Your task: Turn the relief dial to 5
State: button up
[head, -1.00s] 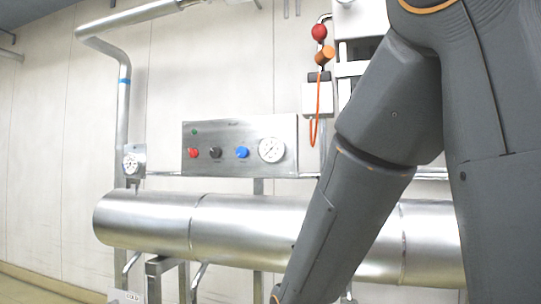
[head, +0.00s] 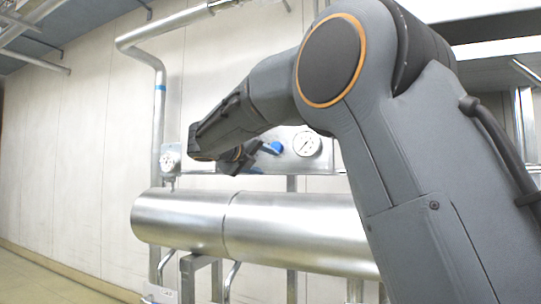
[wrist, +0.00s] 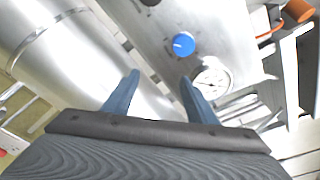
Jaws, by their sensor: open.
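A steel control panel (head: 290,166) is on the wall, partly hidden by my arm in the head view. Its blue knob (head: 276,147) shows just right of my gripper (head: 262,157). In the wrist view the blue knob (wrist: 183,44) lies beyond my open, empty fingers (wrist: 160,80), apart from them and nearer the right one. A dark knob (wrist: 148,2) is cut off at the top edge. The red knob is hidden now. I cannot read which knob is the relief dial, nor its setting.
A round white gauge (head: 307,144) is right of the blue knob; it is close behind my right finger in the wrist view (wrist: 212,77). A large steel cylinder (head: 180,222) runs below the panel. A smaller gauge (head: 169,160) is at left.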

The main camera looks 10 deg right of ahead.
jog(key=n, duration=0.2)
send_near(274, 147)
jog(key=f, duration=0.2)
jog(key=t, duration=0.1)
jog(key=shift+h, duration=0.4)
jog(key=x, duration=0.8)
jog(key=shift+r+p, duration=0.35)
jog(key=shift+r, duration=0.05)
jog(key=c, duration=0.9)
jog(key=shift+a, duration=0.1)
jog(key=shift+c, duration=0.8)
